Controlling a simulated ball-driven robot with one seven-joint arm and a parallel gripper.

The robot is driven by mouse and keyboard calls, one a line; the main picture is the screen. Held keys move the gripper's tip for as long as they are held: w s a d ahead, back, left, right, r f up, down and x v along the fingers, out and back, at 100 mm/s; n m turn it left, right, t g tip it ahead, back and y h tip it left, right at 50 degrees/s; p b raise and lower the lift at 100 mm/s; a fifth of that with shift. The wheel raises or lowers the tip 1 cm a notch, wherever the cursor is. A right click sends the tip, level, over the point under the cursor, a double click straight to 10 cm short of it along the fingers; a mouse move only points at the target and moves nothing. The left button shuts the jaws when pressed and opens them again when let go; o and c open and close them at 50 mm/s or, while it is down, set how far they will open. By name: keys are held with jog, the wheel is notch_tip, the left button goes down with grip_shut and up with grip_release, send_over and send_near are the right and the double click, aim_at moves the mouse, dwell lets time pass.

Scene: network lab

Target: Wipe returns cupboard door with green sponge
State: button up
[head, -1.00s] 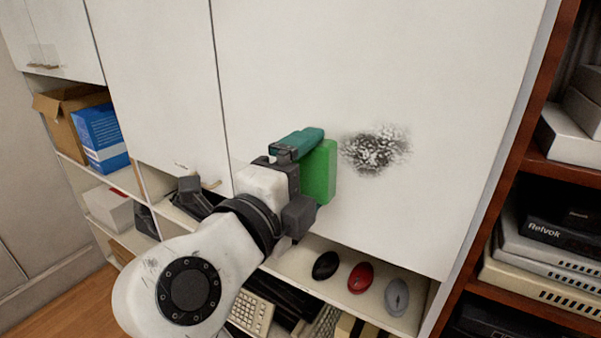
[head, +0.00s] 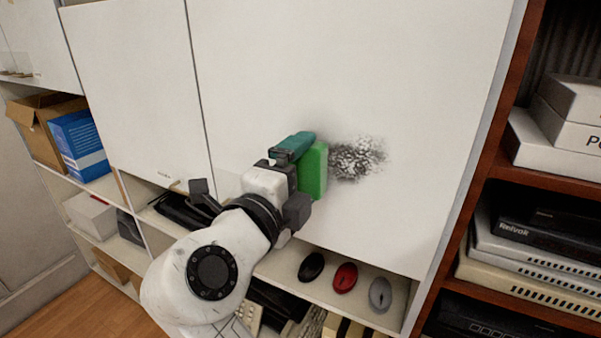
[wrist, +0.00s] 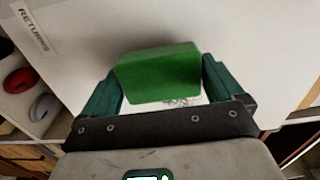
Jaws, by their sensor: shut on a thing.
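The white cupboard door (head: 290,75) has a dark speckled smudge (head: 358,158) on its lower part. In the wrist view a label reading RETURNS (wrist: 30,26) is on the door (wrist: 250,45). The green sponge (head: 313,170) is held in my gripper (head: 300,160) just left of the smudge, hiding its left edge. In the wrist view the sponge (wrist: 160,75) sits between the two teal fingers of my gripper (wrist: 160,80), with a bit of the smudge showing below it. I cannot tell whether the sponge touches the door.
Below the door an open shelf (head: 335,305) holds a black mouse (head: 311,267), a red mouse (head: 344,277) and a grey mouse (head: 380,293). A brown rack (head: 500,160) with stacked devices stands at the right. A blue box (head: 80,145) is at the left.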

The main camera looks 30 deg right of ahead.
aim_at(362, 170)
jog(key=shift+b+x, duration=0.65)
jog(key=shift+x, duration=0.3)
dwell(0.3)
jog(key=shift+s+d+f+b, duration=0.15)
jog(key=shift+s+d+b, duration=0.3)
jog(key=shift+s+b, duration=0.15)
jog(key=shift+s+d+b, duration=0.7)
jog(key=shift+s+d, duration=0.25)
jog(key=shift+s, duration=0.3)
jog(key=shift+s+d+b, duration=0.7)
jog(key=shift+s+d, duration=0.25)
jog(key=shift+s, duration=0.25)
jog(key=shift+s+d+b, duration=0.35)
jog(key=shift+s+d, duration=0.15)
jog(key=shift+s, duration=0.3)
jog(key=shift+s+d+b, duration=0.35)
jog(key=shift+s+d, duration=0.2)
jog(key=shift+s, duration=0.25)
jog(key=shift+b, duration=0.4)
